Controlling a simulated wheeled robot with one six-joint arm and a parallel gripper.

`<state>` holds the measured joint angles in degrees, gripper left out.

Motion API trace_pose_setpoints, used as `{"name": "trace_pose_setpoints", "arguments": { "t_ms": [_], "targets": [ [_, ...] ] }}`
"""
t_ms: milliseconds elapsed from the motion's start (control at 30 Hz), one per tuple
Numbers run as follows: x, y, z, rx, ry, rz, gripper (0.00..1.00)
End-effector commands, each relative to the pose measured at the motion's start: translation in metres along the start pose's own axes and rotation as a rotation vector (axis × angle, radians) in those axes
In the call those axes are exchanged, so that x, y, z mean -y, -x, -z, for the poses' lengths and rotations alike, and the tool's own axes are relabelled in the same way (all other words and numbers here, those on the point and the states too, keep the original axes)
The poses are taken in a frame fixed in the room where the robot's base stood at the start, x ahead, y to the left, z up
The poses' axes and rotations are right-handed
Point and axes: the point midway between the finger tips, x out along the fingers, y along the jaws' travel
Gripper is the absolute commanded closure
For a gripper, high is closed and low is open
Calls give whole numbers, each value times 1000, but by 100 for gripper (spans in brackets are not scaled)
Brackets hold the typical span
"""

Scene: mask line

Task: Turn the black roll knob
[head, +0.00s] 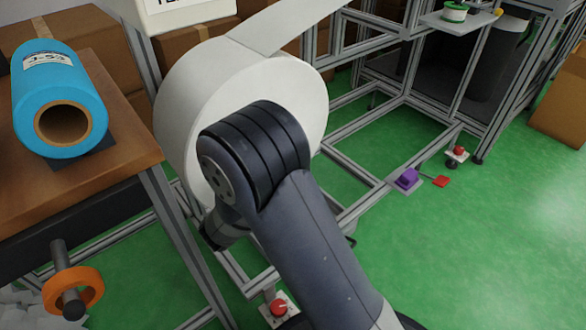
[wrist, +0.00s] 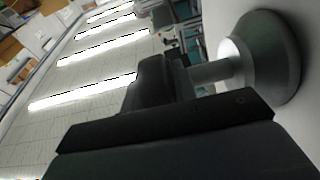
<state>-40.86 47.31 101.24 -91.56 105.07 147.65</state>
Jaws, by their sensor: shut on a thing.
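The large white roll (head: 172,110) stands on the metal frame in the middle of the head view. My dark arm is in front of it and hides its hub. In the wrist view a dark grey, cone-shaped knob (wrist: 268,62) with a thinner stem (wrist: 212,72) sits at the right against a pale surface. My gripper (wrist: 178,78) is at the free end of the stem and is shut on it. The exact finger contact is dark and partly hidden. The knob does not show in the head view.
A blue roll (head: 48,90) lies on the wooden table (head: 120,150) at left, with an orange ring handle (head: 85,285) below. Metal frame bars (head: 375,195) run around the white roll. A purple block (head: 407,179) and red pedals are low at right. Green floor is open at right.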

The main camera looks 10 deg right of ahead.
Motion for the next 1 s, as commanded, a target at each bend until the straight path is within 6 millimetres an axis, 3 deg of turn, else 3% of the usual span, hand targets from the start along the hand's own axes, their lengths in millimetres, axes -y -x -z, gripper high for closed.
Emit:
{"name": "trace_pose_setpoints", "arguments": {
  "t_ms": [333,833,867,1000],
  "targets": [
    [-4,-1,-2,-121,12,-10,95],
    [-4,-2,-2,-136,11,-11,95],
    [-4,-2,-2,-137,11,-10,70],
    [-3,-2,-1,-136,8,-9,59]
  ]
}}
